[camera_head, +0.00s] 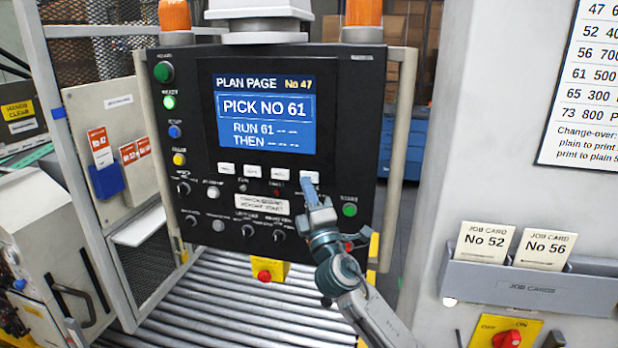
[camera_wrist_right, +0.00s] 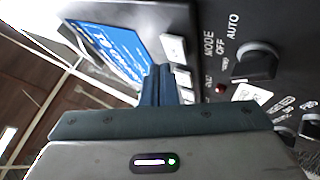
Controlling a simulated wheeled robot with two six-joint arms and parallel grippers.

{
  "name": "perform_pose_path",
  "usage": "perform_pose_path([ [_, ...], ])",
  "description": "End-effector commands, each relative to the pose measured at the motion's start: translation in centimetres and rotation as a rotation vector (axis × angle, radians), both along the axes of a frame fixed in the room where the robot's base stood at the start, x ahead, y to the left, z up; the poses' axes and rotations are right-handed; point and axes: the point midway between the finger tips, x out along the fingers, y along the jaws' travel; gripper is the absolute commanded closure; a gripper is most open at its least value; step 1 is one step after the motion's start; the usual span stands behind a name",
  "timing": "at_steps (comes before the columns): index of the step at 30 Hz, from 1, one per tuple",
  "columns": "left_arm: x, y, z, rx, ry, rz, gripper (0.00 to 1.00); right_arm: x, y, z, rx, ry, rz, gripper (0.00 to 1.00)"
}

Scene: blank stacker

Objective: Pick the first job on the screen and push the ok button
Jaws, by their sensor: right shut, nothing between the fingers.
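The screen (camera_head: 262,112) on the black panel reads "PLAN PAGE No 47", "PICK NO 61", "RUN 61" and "THEN" with dashes; part of it shows in the right wrist view (camera_wrist_right: 118,50). White buttons sit in a row under it, such as the leftmost (camera_head: 227,168) and the rightmost (camera_head: 309,176). Their labels are too small to read, so I cannot tell which is ok. My right gripper (camera_head: 308,187) is shut and empty, its tips at the rightmost white button. Contact is unclear. In the right wrist view the shut fingers (camera_wrist_right: 158,85) overlap the button row. My left gripper is out of view.
Below the row are knobs and a green button (camera_head: 349,209). A job card holder (camera_head: 530,288) with cards No 52 and No 56 hangs at right, under a printed number list (camera_head: 590,90). A roller conveyor (camera_head: 215,300) lies below the panel.

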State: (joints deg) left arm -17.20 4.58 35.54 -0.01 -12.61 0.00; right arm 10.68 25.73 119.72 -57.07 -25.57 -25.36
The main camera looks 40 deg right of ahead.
Motion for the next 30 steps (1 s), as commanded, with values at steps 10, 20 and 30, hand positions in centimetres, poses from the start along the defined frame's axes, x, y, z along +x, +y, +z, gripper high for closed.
perform_pose_path([
  [10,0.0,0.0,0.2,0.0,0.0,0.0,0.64,-0.4,0.5,0.0,0.001,0.001,0.001,1.0],
  [20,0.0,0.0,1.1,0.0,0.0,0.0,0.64,-2.5,3.0,0.1,0.002,0.001,0.002,1.0],
  [30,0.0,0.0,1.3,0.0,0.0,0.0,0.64,-3.3,3.8,0.0,0.0,0.0,0.0,1.0],
])
